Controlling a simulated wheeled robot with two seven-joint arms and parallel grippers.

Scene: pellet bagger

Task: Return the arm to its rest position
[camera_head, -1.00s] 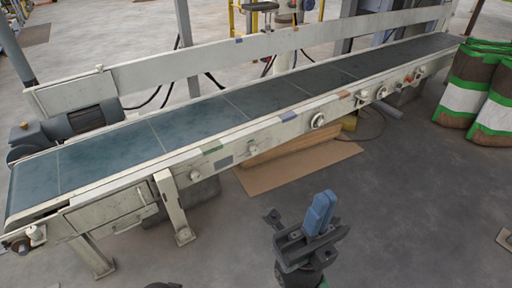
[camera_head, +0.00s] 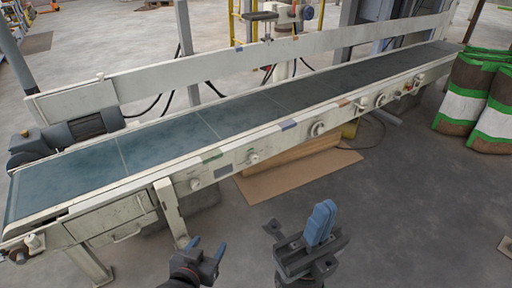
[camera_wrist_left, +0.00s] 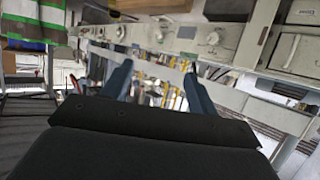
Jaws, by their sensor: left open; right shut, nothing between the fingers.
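My left gripper (camera_head: 207,252) is at the bottom of the head view, in front of the conveyor's near leg. Its two blue fingers are apart and empty. In the left wrist view the same fingers (camera_wrist_left: 158,88) stand apart with nothing between them. My right gripper (camera_head: 319,222) is to the right of it, over the bare floor. Its blue fingers are together and hold nothing. Both grippers appear apart from the conveyor in the head view.
A long conveyor with a blue-green belt (camera_head: 190,130) runs across the scene. A cardboard sheet (camera_head: 300,176) lies on the floor beneath it. Stacked brown, white and green bags (camera_head: 468,98) stand at the right. The floor (camera_head: 410,210) in front is clear.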

